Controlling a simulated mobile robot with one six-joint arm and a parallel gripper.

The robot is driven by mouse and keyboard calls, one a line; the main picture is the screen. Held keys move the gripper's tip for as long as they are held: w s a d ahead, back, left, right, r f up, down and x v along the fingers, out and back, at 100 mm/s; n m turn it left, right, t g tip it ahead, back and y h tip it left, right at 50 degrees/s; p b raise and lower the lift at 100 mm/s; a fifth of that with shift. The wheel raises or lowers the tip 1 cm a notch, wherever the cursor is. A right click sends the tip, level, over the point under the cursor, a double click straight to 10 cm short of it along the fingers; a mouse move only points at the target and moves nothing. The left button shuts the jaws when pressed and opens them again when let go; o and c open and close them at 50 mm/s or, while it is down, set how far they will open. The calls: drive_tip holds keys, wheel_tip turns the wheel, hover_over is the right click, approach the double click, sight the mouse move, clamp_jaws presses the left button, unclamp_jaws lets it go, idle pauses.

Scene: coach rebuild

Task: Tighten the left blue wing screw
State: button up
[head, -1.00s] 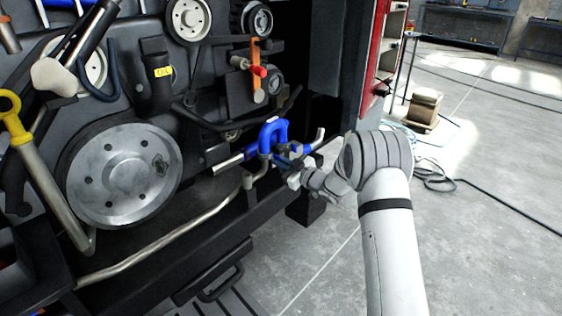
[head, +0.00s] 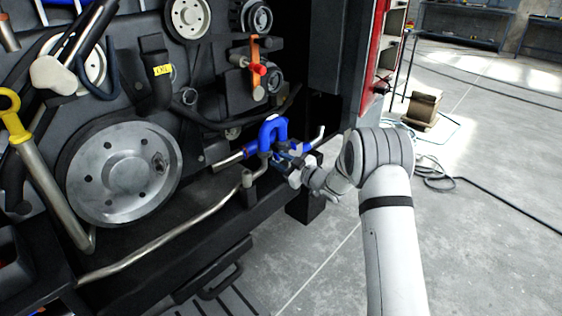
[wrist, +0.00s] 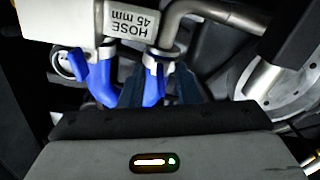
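A bent blue hose (head: 273,130) sits on the machine's lower right, with pipe ends at its clamps. In the wrist view two blue parts show: one at the left (wrist: 103,80) by a ring clamp, and a narrow one (wrist: 153,88) below a clamp on a bent metal pipe. My gripper (head: 292,155) is at the clamps, just below and right of the hose bend. In the wrist view its dark fingers (wrist: 160,92) stand on either side of the narrow blue part. Whether they press on it is unclear.
A white label reading "HOSE 45 mm" (wrist: 131,20) is close above the fingers. A large grey pulley (head: 122,172) and a long metal pipe (head: 165,240) lie to the left. An orange bracket with a red knob (head: 259,69) is above.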

drive_tip(key=p+v, duration=0.1)
drive_tip(key=v, duration=0.6)
drive_tip(key=shift+s+d, duration=0.15)
drive_tip(key=shift+d, duration=0.05)
drive_tip(key=d+r+m+t+h+p, duration=0.2)
drive_tip(key=d+r+m+h+p, duration=0.35)
drive_tip(key=r, duration=0.85)
drive_tip(key=s+d+r+m+g+h+p, duration=0.1)
drive_tip(key=s+d+r+m+h+p, duration=0.2)
drive_tip(key=s+d+r+h+p, duration=0.4)
drive_tip(key=s+d+r+m+g+h+p, duration=0.1)
drive_tip(key=s+r+g+p, duration=0.3)
drive_tip(key=s, duration=1.3)
drive_tip(key=s+d+r+m+g+p, duration=0.1)
drive_tip(key=s+r+m+g+p, duration=0.3)
drive_tip(key=s, duration=1.3)
wheel_tip(320, 180, up, 3)
drive_tip(key=shift+s+r+g+h+p, duration=0.1)
drive_tip(key=shift+s+g+h+p, duration=0.2)
drive_tip(key=shift+g+p, duration=0.45)
drive_tip(key=shift+w+d+m, duration=0.1)
drive_tip(key=shift+d+m, duration=0.05)
drive_tip(key=shift+m, duration=0.1)
